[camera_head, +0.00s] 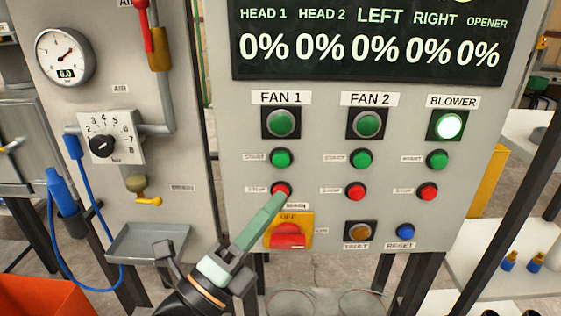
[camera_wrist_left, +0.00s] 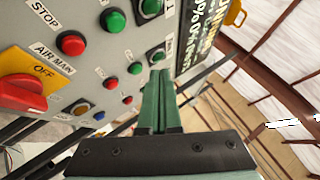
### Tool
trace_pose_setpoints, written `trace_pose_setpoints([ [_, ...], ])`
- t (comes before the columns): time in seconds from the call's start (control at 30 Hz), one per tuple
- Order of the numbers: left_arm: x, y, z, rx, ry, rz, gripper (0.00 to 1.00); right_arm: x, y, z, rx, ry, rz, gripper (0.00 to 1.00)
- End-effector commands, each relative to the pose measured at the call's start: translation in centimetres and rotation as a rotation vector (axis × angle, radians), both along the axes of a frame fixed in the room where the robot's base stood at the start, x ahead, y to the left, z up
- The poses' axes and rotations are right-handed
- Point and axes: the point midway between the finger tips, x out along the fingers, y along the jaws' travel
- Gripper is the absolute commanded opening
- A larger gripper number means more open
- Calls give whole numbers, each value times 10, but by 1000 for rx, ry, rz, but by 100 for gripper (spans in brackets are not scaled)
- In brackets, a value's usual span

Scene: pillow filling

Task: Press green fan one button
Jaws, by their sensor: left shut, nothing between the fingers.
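The green FAN 1 start button (camera_head: 281,158) sits on the grey panel, below the dark green FAN 1 lamp (camera_head: 281,123). The red FAN 1 stop button (camera_head: 281,189) is below it. My left gripper (camera_head: 279,198) is shut and empty, its green fingertips overlapping the lower edge of that stop button in the head view. In the left wrist view, its shut fingers (camera_wrist_left: 159,78) stand in front of the panel, with the start button (camera_wrist_left: 113,20) and stop button (camera_wrist_left: 72,43) to their left. Contact cannot be told. My right gripper is not in view.
FAN 2 start (camera_head: 362,158) and stop (camera_head: 355,191) buttons are to the right. The BLOWER lamp (camera_head: 448,125) glows bright. A red rotary switch (camera_head: 288,236) is below the FAN 1 stop button. The display (camera_head: 370,40) reads 0% throughout.

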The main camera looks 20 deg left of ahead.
Motion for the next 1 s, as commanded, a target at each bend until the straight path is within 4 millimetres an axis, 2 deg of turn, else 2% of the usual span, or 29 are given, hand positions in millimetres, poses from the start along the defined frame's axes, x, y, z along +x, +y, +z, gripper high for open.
trace_pose_setpoints([
  [0.23, 13, 3, 0, 1, 1, -1, 0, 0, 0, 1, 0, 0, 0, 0],
  [0.7, 72, 21, 0, -2, 2, 1, 0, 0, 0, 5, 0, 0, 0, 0],
  [1.0, 85, 25, -1, -2, 3, 0, 0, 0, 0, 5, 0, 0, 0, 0],
])
